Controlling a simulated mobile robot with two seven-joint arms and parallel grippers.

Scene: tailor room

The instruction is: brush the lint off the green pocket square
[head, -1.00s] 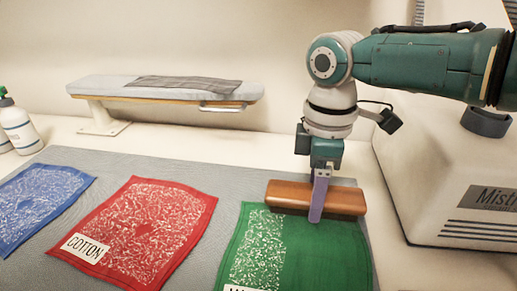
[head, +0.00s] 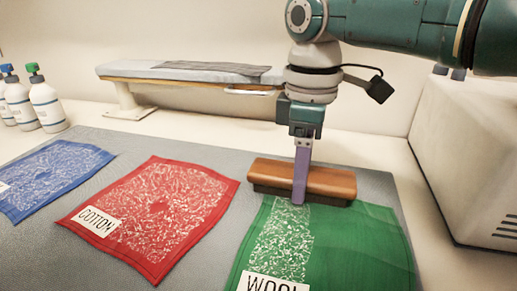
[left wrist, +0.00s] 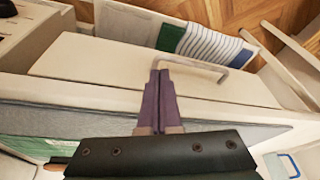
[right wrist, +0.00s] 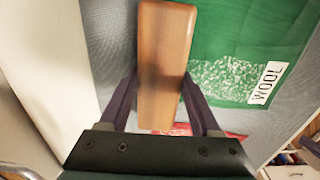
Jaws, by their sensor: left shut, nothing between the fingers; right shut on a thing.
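The green pocket square (head: 350,245) lies flat on the grey mat, with a white label reading WOOL at its front edge. White lint covers a strip on its left side; its right part looks clean. My right gripper (head: 300,200) is shut on a brown wooden brush (head: 330,182) with dark bristles, at the back edge of the green square. The brush also shows between the fingers in the right wrist view (right wrist: 165,60). My left gripper (left wrist: 158,75) is shut and empty, in front of a drawer front; it is outside the head view.
A red square (head: 155,215) labelled COTTON and a blue square (head: 50,180), both linty, lie left on the grey mat (head: 125,150). A small ironing board (head: 120,72) stands behind, bottles (head: 47,105) back left, a pale machine (head: 470,150) right.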

